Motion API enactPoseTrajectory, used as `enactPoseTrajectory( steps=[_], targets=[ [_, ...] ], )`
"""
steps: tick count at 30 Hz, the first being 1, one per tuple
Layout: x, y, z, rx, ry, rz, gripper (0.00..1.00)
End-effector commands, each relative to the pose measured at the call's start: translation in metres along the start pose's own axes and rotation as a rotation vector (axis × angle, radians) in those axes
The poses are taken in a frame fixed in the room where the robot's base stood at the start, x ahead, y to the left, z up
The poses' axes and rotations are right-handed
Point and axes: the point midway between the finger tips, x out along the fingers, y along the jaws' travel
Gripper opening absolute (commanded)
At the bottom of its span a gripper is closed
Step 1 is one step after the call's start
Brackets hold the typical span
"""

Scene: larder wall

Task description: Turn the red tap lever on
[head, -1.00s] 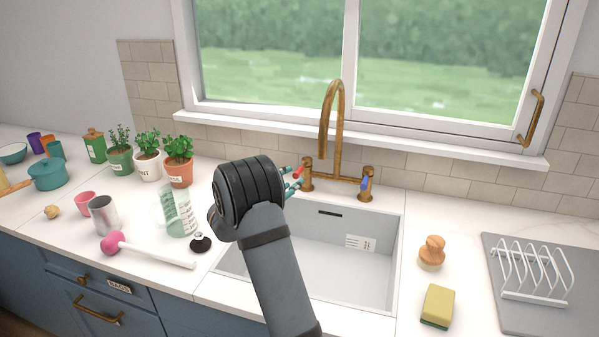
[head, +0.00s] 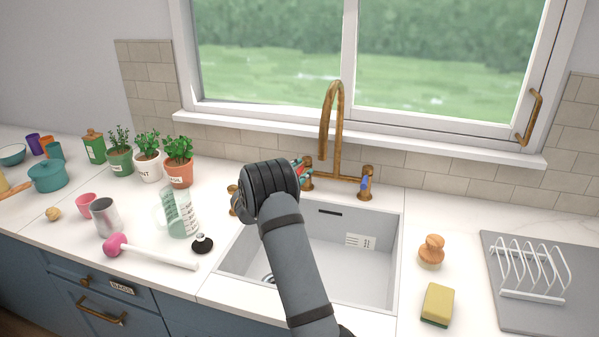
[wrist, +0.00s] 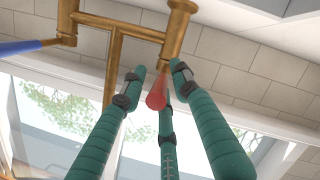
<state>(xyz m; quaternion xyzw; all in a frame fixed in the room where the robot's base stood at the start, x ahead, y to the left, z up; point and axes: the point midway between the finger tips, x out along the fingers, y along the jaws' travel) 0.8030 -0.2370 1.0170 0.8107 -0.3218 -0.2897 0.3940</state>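The brass tap (head: 340,140) stands behind the sink. Its red lever (wrist: 157,93) shows in the wrist view below the brass valve post, pointing toward the camera. My gripper (wrist: 158,76) has teal fingers with dark joints. The fingertips are spread apart on either side of the red lever; firm contact cannot be made out. In the head view my gripper (head: 300,168) is at the left valve of the tap, and my dark wrist and the fingers hide most of the red lever. The blue lever (head: 365,184) is on the right valve.
The sink (head: 345,255) lies under my arm. A measuring jug (head: 178,215), a black stopper (head: 202,244) and potted herbs (head: 178,160) stand to the left. A wooden brush (head: 431,250), a sponge (head: 437,303) and a white rack (head: 530,270) are on the right. The window sill (head: 360,140) is behind the tap.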

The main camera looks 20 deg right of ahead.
Motion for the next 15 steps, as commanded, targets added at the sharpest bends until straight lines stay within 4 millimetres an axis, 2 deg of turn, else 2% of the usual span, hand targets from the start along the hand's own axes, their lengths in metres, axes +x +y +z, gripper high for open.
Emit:
enactPoseTrajectory(
  steps=[15],
  targets=[
    [-0.0002, -0.0013, 0.0015, 0.0, -0.003, -0.003, 0.0]
  ],
)
